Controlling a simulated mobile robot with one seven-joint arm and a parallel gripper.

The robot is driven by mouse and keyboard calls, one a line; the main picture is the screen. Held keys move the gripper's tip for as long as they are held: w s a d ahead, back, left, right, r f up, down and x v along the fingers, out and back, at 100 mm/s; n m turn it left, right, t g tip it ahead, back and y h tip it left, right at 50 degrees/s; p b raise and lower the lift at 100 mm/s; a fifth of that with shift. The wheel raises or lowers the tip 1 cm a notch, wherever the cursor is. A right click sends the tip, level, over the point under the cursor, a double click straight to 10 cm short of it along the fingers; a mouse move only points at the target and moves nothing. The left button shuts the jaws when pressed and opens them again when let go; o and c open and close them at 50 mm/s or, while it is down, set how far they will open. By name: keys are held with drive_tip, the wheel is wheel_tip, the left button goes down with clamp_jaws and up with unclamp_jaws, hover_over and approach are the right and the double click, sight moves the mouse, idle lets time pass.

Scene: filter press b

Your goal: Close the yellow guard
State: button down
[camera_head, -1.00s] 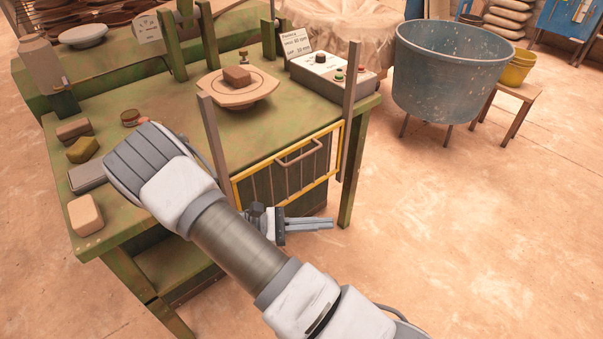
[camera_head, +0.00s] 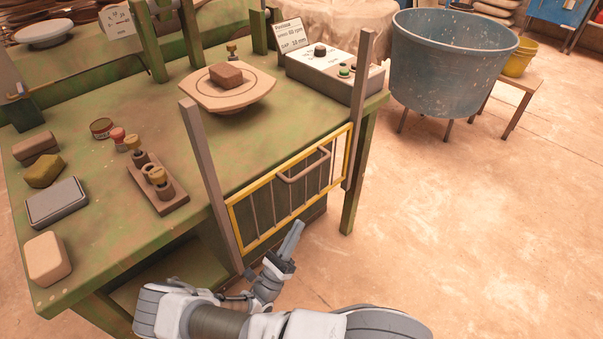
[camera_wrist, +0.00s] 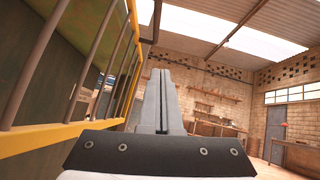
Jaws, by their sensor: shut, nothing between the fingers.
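The yellow guard (camera_head: 240,236) is a barred frame with a grey handle (camera_head: 304,166), set between two upright posts at the front edge of the green press table. It sits low, with its top bar near the tabletop level and the posts rising above it. My gripper (camera_head: 297,226) is shut and empty, just in front of the guard near its lower edge, fingers pointing up. In the wrist view the guard (camera_wrist: 60,139) fills the left side, with my gripper's fingers (camera_wrist: 160,75) beside it. I cannot tell whether they touch.
A round plate with a brown block (camera_head: 226,74) stands behind the guard. A control box (camera_head: 335,70) is at the table's right. Blocks, a grey case (camera_head: 57,202) and a peg rack (camera_head: 160,188) lie to the left.

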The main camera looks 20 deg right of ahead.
drive_tip(key=t, duration=0.1)
approach(316, 167)
drive_tip(key=shift+n, duration=0.4)
drive_tip(key=shift+w+d+f+x, duration=0.1)
drive_tip(key=shift+w+f+x, duration=0.05)
drive_tip(key=shift+x, duration=0.75)
drive_tip(key=shift+w+d+f+x, duration=0.1)
drive_tip(key=shift+f+x, duration=0.05)
drive_tip(key=shift+x, duration=0.8)
drive_tip(key=shift+w+d+f+x, duration=0.1)
drive_tip(key=shift+w+f+x, duration=0.05)
drive_tip(key=shift+x, duration=0.75)
drive_tip(key=shift+r, duration=0.1)
